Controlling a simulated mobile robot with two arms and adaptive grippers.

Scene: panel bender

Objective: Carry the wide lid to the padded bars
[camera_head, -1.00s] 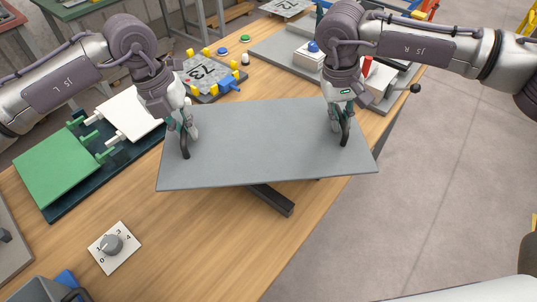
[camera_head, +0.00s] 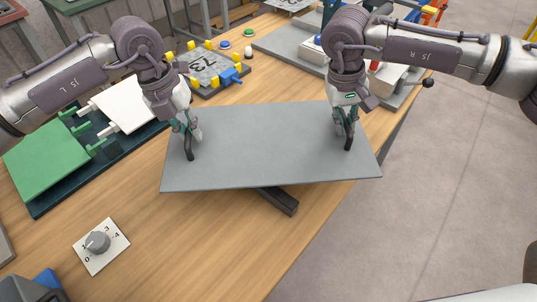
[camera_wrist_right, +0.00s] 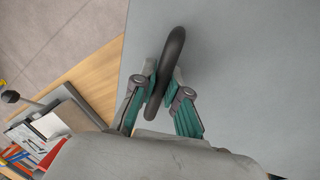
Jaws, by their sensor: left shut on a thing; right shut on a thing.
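The wide lid (camera_head: 265,150) is a flat grey sheet with a dark loop handle near each end. It is above the wooden table, and it also fills much of the right wrist view (camera_wrist_right: 260,70). My left gripper (camera_head: 189,145) is shut on its left handle (camera_head: 189,150). My right gripper (camera_head: 347,130) is shut on its right handle (camera_wrist_right: 171,60), with the fingers on both sides of the loop. One dark padded bar (camera_head: 279,201) sticks out from under the lid's front edge. The rest of the bars is hidden by the lid.
A dial plate (camera_head: 101,246) lies at the front left. A green panel (camera_head: 46,160) and a white panel (camera_head: 125,106) lie at the left. A grey plate marked 73 (camera_head: 212,68) with yellow blocks and a grey fixture (camera_head: 290,47) stand behind.

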